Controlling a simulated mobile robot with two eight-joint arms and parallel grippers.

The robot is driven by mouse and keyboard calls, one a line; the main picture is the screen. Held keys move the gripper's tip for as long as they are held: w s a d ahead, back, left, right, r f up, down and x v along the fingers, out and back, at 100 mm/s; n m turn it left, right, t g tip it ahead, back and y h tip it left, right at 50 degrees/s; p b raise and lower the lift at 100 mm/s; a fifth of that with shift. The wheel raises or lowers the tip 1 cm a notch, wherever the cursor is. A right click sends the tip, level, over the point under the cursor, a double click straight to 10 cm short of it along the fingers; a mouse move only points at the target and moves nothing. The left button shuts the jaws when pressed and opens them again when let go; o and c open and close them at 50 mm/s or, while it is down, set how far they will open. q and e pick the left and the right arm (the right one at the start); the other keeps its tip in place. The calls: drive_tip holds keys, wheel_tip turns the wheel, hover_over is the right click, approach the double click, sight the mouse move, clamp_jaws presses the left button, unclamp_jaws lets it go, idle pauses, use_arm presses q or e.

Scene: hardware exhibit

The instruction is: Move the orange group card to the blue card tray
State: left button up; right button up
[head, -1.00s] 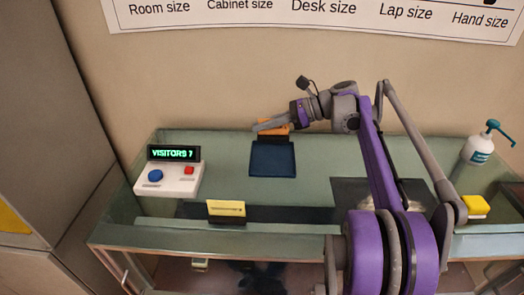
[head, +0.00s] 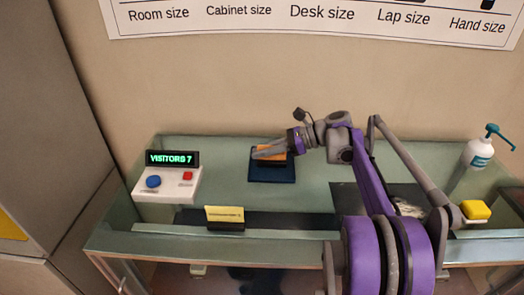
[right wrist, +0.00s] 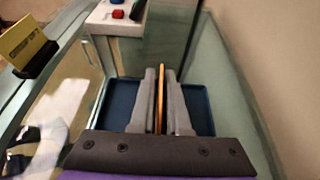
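The orange group card (head: 270,156) is a thin upright card, seen edge-on in the right wrist view (right wrist: 161,95). It is between the fingers of my right gripper (head: 268,153), which looks shut on it. The fingers also show in the right wrist view (right wrist: 161,78). The blue card tray (head: 272,176) lies flat on the glass counter, with the card and fingers over it. In the right wrist view the tray's dark blue surface (right wrist: 200,108) shows on both sides of the fingers. I cannot tell whether the card touches the tray. My left gripper is not in view.
A white counter box (head: 168,185) with blue and red buttons and a "VISITORS 7" display stands left of the tray. A yellow card in a dark stand (head: 225,217) is at the front. A pump bottle (head: 479,153) and a yellow block (head: 475,209) are at the right.

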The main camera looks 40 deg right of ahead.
drive_tip(key=shift+o, duration=1.1)
drive_tip(key=shift+r, duration=0.2)
drive_tip(key=v, duration=1.2)
drive_tip(key=shift+s+f, duration=0.1)
drive_tip(key=shift+f, duration=0.05)
